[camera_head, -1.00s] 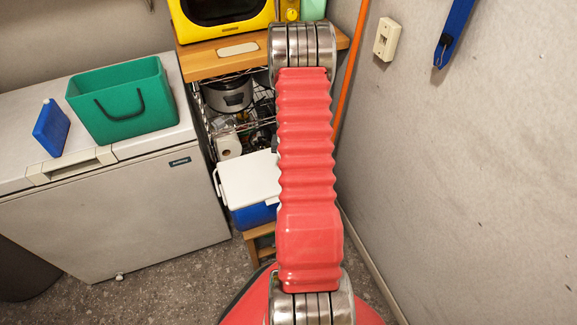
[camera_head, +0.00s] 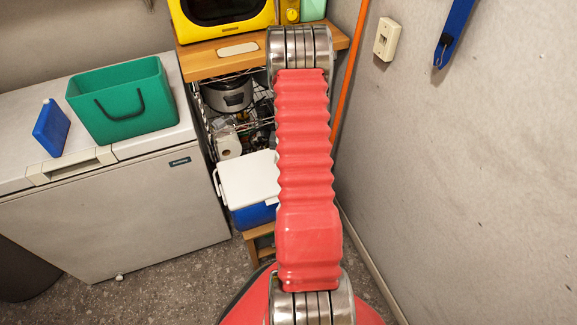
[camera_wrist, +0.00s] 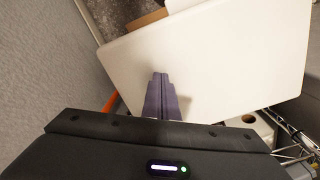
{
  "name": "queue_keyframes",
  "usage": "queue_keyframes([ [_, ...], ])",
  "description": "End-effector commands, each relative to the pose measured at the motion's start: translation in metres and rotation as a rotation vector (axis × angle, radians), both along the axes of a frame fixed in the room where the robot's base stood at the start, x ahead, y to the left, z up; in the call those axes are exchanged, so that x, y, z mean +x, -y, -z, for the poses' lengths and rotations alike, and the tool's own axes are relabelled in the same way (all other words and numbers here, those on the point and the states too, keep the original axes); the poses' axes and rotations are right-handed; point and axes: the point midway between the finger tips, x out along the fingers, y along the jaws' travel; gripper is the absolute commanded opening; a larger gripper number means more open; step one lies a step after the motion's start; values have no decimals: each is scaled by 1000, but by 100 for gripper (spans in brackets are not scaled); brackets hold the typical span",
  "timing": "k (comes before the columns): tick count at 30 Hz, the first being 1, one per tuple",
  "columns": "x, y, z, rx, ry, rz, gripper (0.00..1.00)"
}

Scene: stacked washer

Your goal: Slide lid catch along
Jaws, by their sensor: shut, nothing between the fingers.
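A blue cooler (camera_head: 250,216) with a white lid (camera_head: 247,178) stands on a low wooden stool. The lid also fills much of the wrist view (camera_wrist: 235,55). A small white tab (camera_head: 272,201), perhaps the lid catch, shows at the lid's front edge beside my arm. I cannot make the catch out surely in the wrist view. My gripper (camera_wrist: 160,75) is shut and empty, its purple-grey fingers pointing over the lid. Whether the tips touch it, I cannot tell. My arm hides the gripper and the cooler's right side in the head view.
A wire shelf behind the cooler holds a pot (camera_head: 228,95) and a paper roll (camera_head: 228,145), under a wooden top (camera_head: 200,62). A chest freezer (camera_head: 120,220) with a green bin (camera_head: 122,103) stands left. An orange pole (camera_head: 350,75) and the wall (camera_head: 470,160) are close on the right.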

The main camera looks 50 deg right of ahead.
Motion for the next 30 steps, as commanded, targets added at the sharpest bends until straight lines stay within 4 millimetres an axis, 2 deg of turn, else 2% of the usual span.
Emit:
queue_keyframes([
  [24,12,7,0,-1,0,0,0],
  [30,11,7,-6,-2,1,0,0],
])
